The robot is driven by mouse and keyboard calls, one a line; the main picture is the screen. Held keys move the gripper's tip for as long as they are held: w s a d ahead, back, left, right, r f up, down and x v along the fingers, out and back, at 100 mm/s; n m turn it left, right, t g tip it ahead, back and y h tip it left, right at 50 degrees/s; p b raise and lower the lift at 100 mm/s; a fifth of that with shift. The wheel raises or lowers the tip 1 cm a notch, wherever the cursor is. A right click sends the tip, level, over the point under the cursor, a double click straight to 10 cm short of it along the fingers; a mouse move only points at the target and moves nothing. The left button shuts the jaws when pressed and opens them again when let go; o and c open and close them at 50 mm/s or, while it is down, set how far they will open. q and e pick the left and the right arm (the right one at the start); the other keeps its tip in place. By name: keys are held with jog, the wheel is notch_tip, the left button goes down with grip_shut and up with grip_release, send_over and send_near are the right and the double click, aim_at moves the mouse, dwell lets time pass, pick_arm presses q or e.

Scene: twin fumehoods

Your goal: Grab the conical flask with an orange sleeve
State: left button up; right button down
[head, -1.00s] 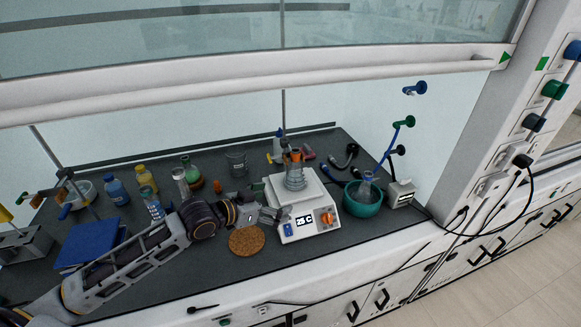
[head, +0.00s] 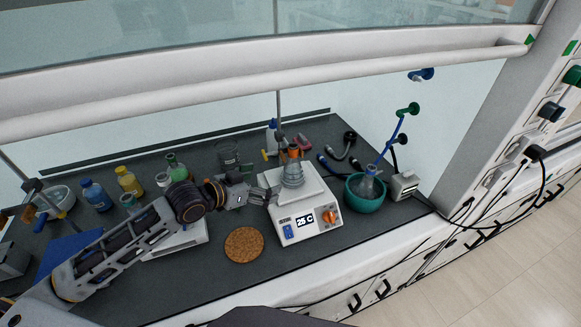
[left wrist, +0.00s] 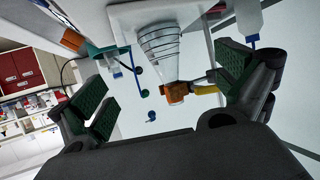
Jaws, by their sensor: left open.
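The conical flask (head: 292,175) is clear glass with an orange sleeve (head: 293,151) around its neck. It stands upright on the white hotplate (head: 308,236), whose display reads 25 C. My left gripper (head: 268,194) is at the left side of the flask, open and empty. In the left wrist view the flask (left wrist: 158,45) appears upside down, its orange sleeve (left wrist: 174,93) showing in the gap between the spread green-padded fingers (left wrist: 165,78). I cannot see the fingers touching it. My right gripper is not in view.
A round cork mat (head: 244,245) lies left of the hotplate. A teal bowl (head: 365,200) holding a glass flask stands to its right. Several bottles, including a blue one (head: 95,196) and a yellow one (head: 129,182), stand behind my left arm. The hood sash (head: 250,80) hangs above.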

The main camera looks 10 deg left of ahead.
aim_at(286, 175)
pick_arm(q)
jog(key=shift+s+r, duration=0.1)
dwell(0.3)
jog(key=shift+w+d, duration=0.1)
jog(key=shift+w, duration=0.1)
jog(key=shift+w+d+f, duration=0.3)
jog(key=shift+w, duration=0.25)
jog(key=shift+p+x, duration=0.5)
jog(key=shift+x, duration=3)
